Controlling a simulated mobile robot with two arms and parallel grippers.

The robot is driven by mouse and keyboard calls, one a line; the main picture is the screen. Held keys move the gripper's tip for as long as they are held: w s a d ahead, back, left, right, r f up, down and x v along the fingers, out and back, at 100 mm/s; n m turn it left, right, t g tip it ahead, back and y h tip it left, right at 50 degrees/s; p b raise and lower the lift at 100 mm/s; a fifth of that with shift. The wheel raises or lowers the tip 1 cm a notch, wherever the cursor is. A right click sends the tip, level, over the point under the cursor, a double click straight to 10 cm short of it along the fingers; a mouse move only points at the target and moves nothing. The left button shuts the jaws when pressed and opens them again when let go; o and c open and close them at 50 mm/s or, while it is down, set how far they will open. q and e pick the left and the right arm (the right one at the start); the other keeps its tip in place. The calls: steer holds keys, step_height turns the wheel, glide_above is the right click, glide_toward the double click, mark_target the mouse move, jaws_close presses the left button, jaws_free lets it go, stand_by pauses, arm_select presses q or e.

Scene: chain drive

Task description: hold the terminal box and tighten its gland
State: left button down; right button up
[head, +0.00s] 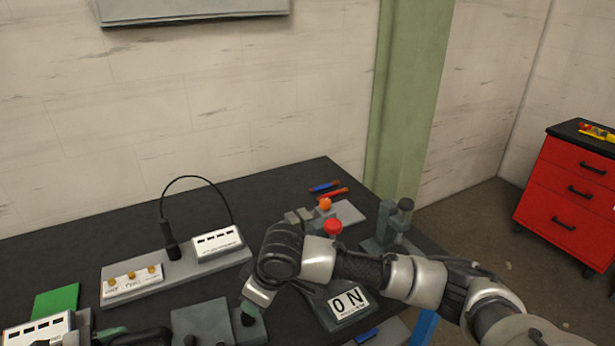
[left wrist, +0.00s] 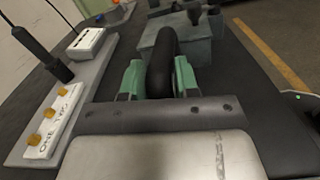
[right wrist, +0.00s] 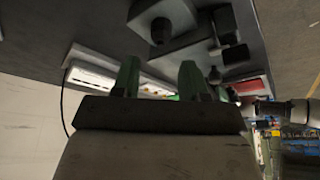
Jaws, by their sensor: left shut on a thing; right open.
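A grey box (head: 203,322), which looks like the terminal box, sits at the front of the dark bench. A thick black curved piece (left wrist: 162,60) runs toward a grey block (left wrist: 190,45) in the left wrist view. My left gripper (left wrist: 160,78) is shut on this black piece, with a green finger on each side. In the head view its green tips (head: 112,334) show at the bottom edge. My right gripper (head: 246,304) is open and empty, pointing down over a dark round fitting (head: 249,319) beside the box. The right wrist view shows its spread green fingers (right wrist: 160,78). I cannot tell whether they touch anything.
A grey strip (head: 180,267) with orange knobs, a white box and a black cable stands behind. A green card (head: 56,302) lies left. A red drawer cabinet (head: 570,190) stands right.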

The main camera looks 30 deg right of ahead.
steer(key=x, duration=0.8)
steer(key=shift+a+f, duration=0.15)
steer(key=n+g, duration=0.1)
steer(key=n, duration=0.2)
steer(key=n+g+y, duration=0.1)
steer(key=n, duration=0.2)
steer(key=n+g, duration=0.2)
steer(key=n, duration=0.3)
steer(key=w+d+r+m+t, duration=0.2)
steer(key=w+d+r, duration=0.1)
steer(key=d+r, duration=0.6)
steer(key=w+d+r+m+t+y, duration=0.1)
steer(key=w+d+r+t, duration=0.2)
steer(key=d+r, duration=0.6)
step_height(320, 180, up, 7)
steer(key=shift+w+d+r+m, duration=0.1)
steer(key=shift+w+d+m, duration=0.3)
steer(key=shift+w, duration=0.45)
